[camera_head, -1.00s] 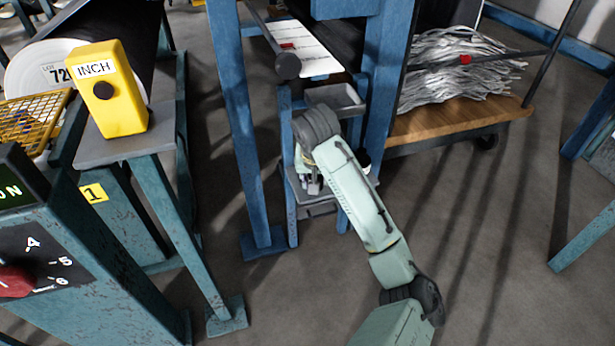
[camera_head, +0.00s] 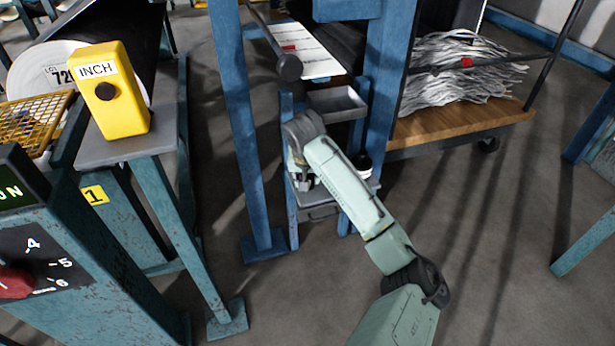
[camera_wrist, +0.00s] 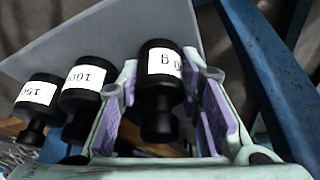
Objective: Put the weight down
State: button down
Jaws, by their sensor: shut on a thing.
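In the wrist view a black knobbed weight (camera_wrist: 160,95) with a white label ending in "0 g" is between the purple-lined fingers of my gripper (camera_wrist: 172,80). My gripper is shut on it. In the head view my gripper (camera_head: 303,178) is at the left side of the blue stand's lower shelf (camera_head: 318,196), and the held weight is hard to make out there. Whether the weight touches a surface cannot be told.
Two more labelled black weights, one nearer (camera_wrist: 84,88) and one at far left (camera_wrist: 36,100), stand left of my gripper in the wrist view. A dark object (camera_head: 362,163) is on the shelf's right. A grey tray (camera_head: 337,103) is above; blue posts (camera_head: 238,120) flank the stand.

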jog(key=shift+f, duration=0.1)
jog(key=c, duration=1.2)
grip_release()
jog(key=shift+o, duration=0.2)
jog(key=v, duration=0.7)
jog(key=shift+r+p, duration=0.4)
jog(key=shift+p, duration=0.05)
